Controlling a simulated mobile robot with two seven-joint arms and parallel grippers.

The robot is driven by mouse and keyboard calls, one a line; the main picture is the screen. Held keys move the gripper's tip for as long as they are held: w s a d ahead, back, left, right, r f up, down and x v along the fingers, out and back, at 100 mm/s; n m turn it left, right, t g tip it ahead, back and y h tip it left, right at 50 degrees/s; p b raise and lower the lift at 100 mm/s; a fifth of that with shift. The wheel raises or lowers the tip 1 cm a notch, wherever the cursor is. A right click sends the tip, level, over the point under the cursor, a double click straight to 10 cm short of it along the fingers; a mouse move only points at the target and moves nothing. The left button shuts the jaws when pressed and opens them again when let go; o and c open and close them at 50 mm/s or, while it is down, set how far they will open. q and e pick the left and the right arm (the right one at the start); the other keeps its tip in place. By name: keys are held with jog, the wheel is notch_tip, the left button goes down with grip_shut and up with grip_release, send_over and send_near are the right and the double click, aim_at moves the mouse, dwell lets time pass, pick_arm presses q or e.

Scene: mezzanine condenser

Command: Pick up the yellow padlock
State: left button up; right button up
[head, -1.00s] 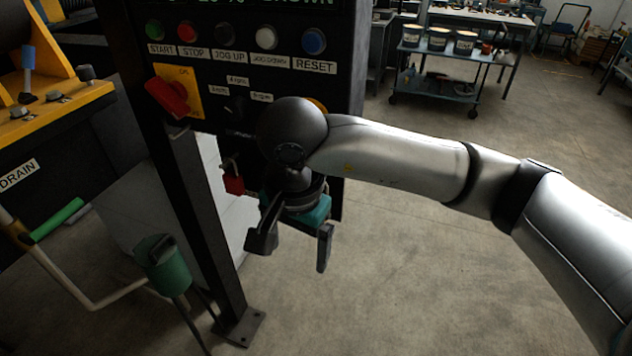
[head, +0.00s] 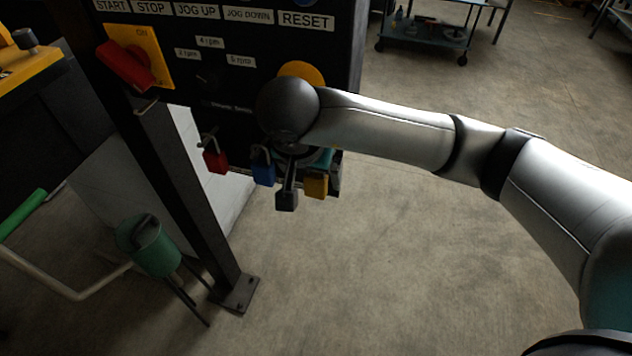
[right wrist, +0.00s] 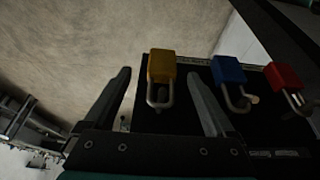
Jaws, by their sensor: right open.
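The yellow padlock (head: 316,185) hangs at the lower edge of the black control panel, right of a blue padlock (head: 263,167) and a red padlock (head: 215,158). In the right wrist view the yellow padlock (right wrist: 161,68) lies between the two open fingers of my right gripper (right wrist: 162,90), with its shackle toward the palm. The fingers look apart from it. In the head view my right gripper (head: 305,188) is at the padlocks, and my wrist hides part of it. My left gripper is out of view.
The blue padlock (right wrist: 229,71) hangs close beside one finger in the right wrist view, with the red padlock (right wrist: 281,77) beyond it. A red switch handle (head: 124,66) juts from the panel (head: 225,75).

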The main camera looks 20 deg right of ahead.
aim_at(314, 181)
jog(key=shift+p+x, duration=0.3)
jog(key=shift+x, duration=2.85)
jog(key=shift+w+a, duration=0.1)
jog(key=shift+w, duration=0.1)
jog(key=shift+r, duration=0.1)
grip_shut()
